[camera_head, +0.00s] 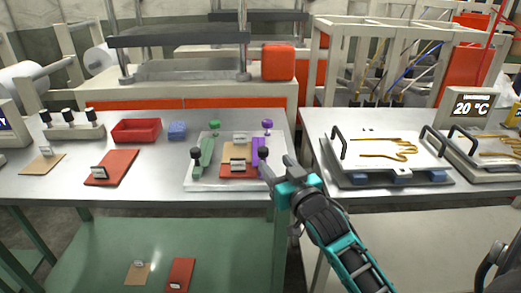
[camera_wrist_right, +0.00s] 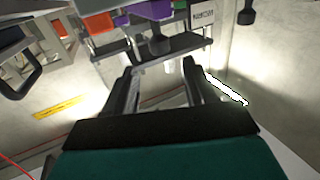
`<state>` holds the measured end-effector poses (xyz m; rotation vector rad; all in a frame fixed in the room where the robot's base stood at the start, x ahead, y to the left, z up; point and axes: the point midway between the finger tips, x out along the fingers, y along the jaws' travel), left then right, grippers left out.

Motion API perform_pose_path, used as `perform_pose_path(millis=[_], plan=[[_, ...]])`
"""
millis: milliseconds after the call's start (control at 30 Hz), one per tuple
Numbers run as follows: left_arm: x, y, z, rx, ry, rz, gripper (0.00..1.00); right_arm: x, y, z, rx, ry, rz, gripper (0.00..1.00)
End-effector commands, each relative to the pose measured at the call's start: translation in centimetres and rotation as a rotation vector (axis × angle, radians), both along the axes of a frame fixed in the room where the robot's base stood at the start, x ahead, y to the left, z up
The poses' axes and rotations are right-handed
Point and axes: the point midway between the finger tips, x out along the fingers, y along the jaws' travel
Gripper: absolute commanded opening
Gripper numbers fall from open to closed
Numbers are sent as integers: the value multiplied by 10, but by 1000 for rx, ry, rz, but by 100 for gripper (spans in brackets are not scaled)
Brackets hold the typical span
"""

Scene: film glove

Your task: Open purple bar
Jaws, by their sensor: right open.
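The purple bar (camera_head: 261,150) lies along the right side of a clear tray (camera_head: 205,183) on the left metal table. In the right wrist view the purple bar (camera_wrist_right: 148,11) shows at the top, with a dark knob (camera_wrist_right: 159,44) ahead of the fingers. My right gripper (camera_head: 277,171) is just right of the bar's near end, open and empty; it also shows in the wrist view (camera_wrist_right: 161,80). My left gripper is out of view.
A gap separates the tables; a hot-plate unit (camera_head: 390,153) stands right.

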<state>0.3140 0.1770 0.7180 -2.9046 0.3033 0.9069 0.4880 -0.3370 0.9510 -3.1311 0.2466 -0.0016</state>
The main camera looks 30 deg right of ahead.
Motion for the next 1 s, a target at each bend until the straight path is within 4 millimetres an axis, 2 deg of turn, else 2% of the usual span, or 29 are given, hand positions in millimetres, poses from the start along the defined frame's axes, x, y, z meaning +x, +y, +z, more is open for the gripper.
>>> perform_pose_path(millis=[200,400,600,867,1000], plan=[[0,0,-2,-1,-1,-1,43,41,-7,0,0,-1,0,55],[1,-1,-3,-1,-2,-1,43,68,-11,0,-1,0,-1,55],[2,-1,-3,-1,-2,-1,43,80,-13,0,-1,1,0,55],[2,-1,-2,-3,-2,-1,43,81,-13,0,-1,1,0,55],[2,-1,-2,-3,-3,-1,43,81,-13,0,-1,1,0,44]])
